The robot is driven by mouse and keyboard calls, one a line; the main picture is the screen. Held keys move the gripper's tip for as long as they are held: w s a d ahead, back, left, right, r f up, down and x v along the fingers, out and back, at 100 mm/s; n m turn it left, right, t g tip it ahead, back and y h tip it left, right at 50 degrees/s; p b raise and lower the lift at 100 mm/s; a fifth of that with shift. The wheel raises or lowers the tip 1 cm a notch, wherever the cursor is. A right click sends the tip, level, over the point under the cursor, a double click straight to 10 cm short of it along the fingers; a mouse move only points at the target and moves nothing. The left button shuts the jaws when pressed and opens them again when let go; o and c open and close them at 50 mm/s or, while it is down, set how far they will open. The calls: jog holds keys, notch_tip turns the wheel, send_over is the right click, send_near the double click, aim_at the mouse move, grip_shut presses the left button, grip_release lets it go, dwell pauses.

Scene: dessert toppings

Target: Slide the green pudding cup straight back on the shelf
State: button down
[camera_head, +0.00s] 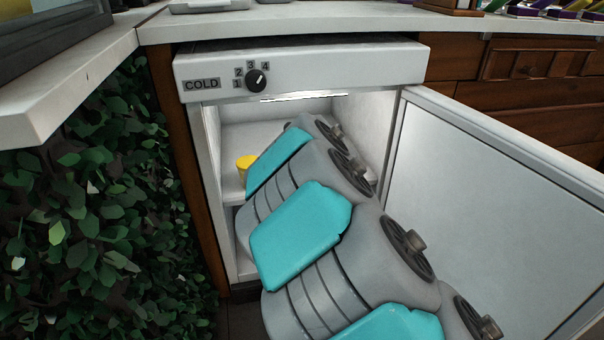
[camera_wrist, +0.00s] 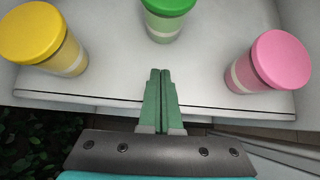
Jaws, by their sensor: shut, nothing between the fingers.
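The green pudding cup (camera_wrist: 166,22) stands upright on the white shelf (camera_wrist: 110,75) in the wrist view, at the top centre. Its top is cut by the picture edge. My gripper (camera_wrist: 160,72) is shut and empty, with its green fingertips in front of the green cup and a visible gap between them. In the head view my arm covers most of the cabinet inside, so the green cup and my gripper are hidden there.
A yellow cup (camera_wrist: 45,42) stands left of the green one and a pink cup (camera_wrist: 270,62) stands to the right. The yellow cup also shows in the head view (camera_head: 243,166). The open fridge door (camera_head: 490,200) stands at right, and leafy greenery (camera_head: 90,210) at left.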

jog(key=w, duration=0.1)
jog(key=w+a+p, duration=0.1)
jog(key=w, duration=0.1)
jog(key=shift+w+a+f, duration=0.1)
jog(key=shift+w+f, duration=0.05)
jog(key=shift+w, duration=0.35)
jog(key=shift+w+r+p, duration=0.35)
jog(key=shift+w+p, duration=0.1)
jog(key=shift+p, duration=0.5)
jog(key=w+p, duration=0.1)
jog(key=p, duration=0.1)
jog(key=w+a+p, duration=0.1)
jog(key=w+p, duration=0.2)
jog(key=p, duration=0.1)
jog(key=shift+w+a, duration=0.3)
jog(key=shift+w+a+f+p, duration=0.3)
jog(key=shift+w+p, duration=0.1)
jog(key=shift+w, duration=0.15)
jog(key=shift+s+d, duration=0.1)
